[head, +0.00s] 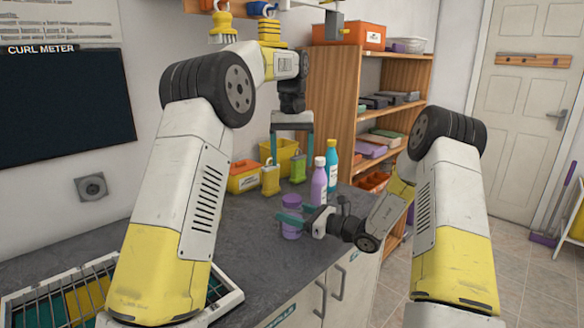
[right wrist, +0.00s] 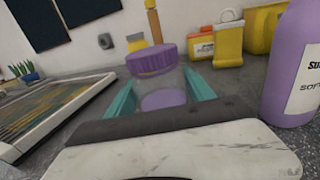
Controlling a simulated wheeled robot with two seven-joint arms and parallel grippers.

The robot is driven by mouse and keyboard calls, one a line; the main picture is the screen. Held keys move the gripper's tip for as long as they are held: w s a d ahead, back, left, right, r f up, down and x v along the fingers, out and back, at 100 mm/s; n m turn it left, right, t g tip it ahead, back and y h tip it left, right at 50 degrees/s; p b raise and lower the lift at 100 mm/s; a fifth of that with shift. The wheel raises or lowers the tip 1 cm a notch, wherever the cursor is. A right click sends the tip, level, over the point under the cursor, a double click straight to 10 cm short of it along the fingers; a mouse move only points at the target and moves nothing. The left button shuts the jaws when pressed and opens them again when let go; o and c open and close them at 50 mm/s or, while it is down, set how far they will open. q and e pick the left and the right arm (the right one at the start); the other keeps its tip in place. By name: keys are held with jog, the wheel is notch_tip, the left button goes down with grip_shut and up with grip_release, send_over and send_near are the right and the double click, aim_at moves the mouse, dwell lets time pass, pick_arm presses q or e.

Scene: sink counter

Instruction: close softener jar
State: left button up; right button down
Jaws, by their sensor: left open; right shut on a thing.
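The softener jar (head: 291,230) stands on the grey counter near its front edge. In the right wrist view its body (right wrist: 160,98) is clear with purple contents. A ribbed purple lid (right wrist: 157,60) sits on its top; it also shows in the head view (head: 291,201). I cannot tell whether the lid is tight. My right gripper (head: 295,218) is shut on the jar body from the side, with one teal finger (right wrist: 122,103) on each side below the lid. My left gripper (head: 292,152) is open and empty, pointing down above and behind the jar, clear of the lid.
A purple bottle (head: 318,182) and a blue bottle (head: 331,160) stand just right of and behind the jar. Yellow containers (head: 270,179) and an orange-yellow box (head: 243,177) are behind. A drying rack (head: 228,298) lies front left. Counter left of the jar is clear.

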aim_at(302, 215)
jog(key=shift+c, duration=1.4)
grip_release()
jog(key=v, duration=0.7)
jog(key=shift+s+d, duration=0.2)
jog(key=shift+d, duration=0.15)
jog(key=shift+d, duration=0.1)
